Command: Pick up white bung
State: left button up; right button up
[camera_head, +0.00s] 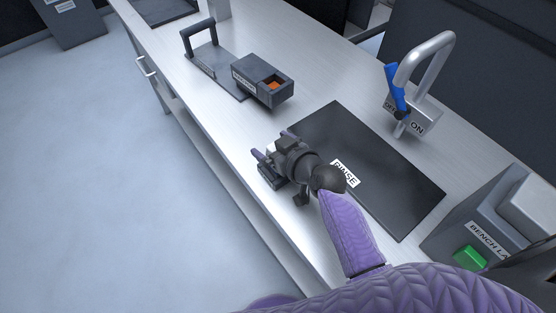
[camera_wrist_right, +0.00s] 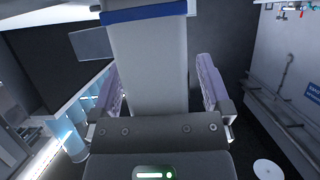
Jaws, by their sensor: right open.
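My right gripper (camera_head: 272,145) is over the near side of the bench, left of the black mat marked RINSE (camera_head: 405,190). Its fingers are apart, with no object visibly held. In the right wrist view the open gripper (camera_wrist_right: 158,78) frames a pale grey upright shape (camera_wrist_right: 150,65) with a blue band on top. I cannot tell what this shape is or how far away it is. My left gripper is not in view.
A blue-levered tap (camera_head: 422,60) stands behind the mat. A grey unit with a green button (camera_head: 470,258) is at right. The bench's left edge drops to open floor.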

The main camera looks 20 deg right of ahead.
jog(key=shift+c, duration=0.2)
jog(key=c, duration=0.5)
grip_shut()
notch_tip(320, 180, up, 9)
jog(key=p, duration=0.4)
jog(key=shift+r, duration=0.15)
jog(key=shift+r+p, duration=0.3)
jog(key=shift+r, duration=0.1)
